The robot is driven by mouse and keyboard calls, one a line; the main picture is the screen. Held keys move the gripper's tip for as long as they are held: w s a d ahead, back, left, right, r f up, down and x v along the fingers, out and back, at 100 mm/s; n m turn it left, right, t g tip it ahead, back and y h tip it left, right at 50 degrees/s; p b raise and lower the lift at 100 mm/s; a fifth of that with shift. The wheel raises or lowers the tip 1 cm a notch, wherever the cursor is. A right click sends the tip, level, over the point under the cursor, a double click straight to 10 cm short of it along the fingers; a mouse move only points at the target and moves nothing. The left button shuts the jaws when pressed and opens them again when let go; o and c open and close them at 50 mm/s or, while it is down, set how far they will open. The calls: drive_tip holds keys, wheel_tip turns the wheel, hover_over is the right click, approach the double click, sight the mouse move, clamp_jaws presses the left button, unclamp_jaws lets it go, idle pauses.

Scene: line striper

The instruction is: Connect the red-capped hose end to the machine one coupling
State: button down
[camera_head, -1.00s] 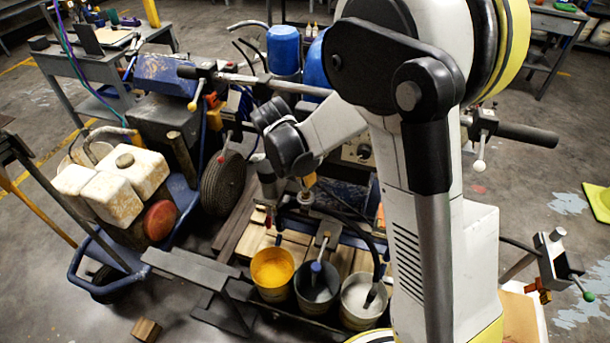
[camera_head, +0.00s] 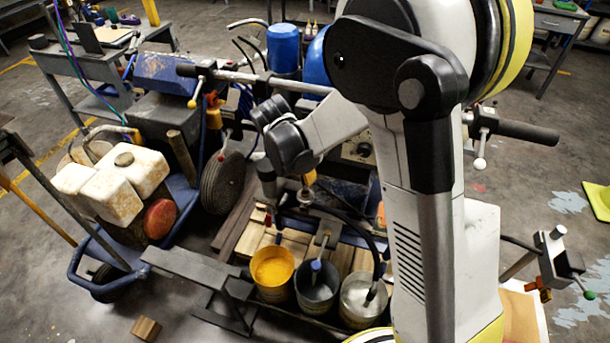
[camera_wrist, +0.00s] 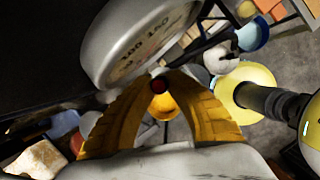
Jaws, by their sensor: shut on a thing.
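In the wrist view, my gripper (camera_wrist: 159,86) has its two ribbed yellow fingers closing in at the tips around a small dark red round end, the red cap of the hose end (camera_wrist: 159,84). The hose behind the cap is hidden. A large grey round body with lettering (camera_wrist: 135,42) stands close beside the fingertips; I cannot tell whether it carries the machine one coupling. In the head view, my dark wrist hangs over the machine's pallet area, and the fingers are not clear there. A small metal fitting (camera_head: 305,196) on a dark hose shows just below the wrist.
A yellow pail (camera_head: 272,292), a grey pail (camera_head: 316,300) and a whitish pail (camera_head: 362,312) stand in front. A wheeled striper with white tanks (camera_head: 100,195) is at left. A handlebar (camera_head: 515,131) crosses behind my arm.

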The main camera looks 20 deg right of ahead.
drive_tip(key=shift+f+b, duration=0.95)
drive_tip(key=shift+f, duration=0.1)
idle(1.1)
drive_tip(key=shift+f, duration=0.3)
drive_tip(key=shift+f+b, duration=0.3)
drive_tip(key=shift+b, duration=0.25)
drive_tip(key=c, duration=1)
unclamp_jaws()
drive_tip(key=shift+r, duration=0.2)
drive_tip(key=shift+p+v, duration=2.35)
drive_tip(key=shift+v, duration=1.05)
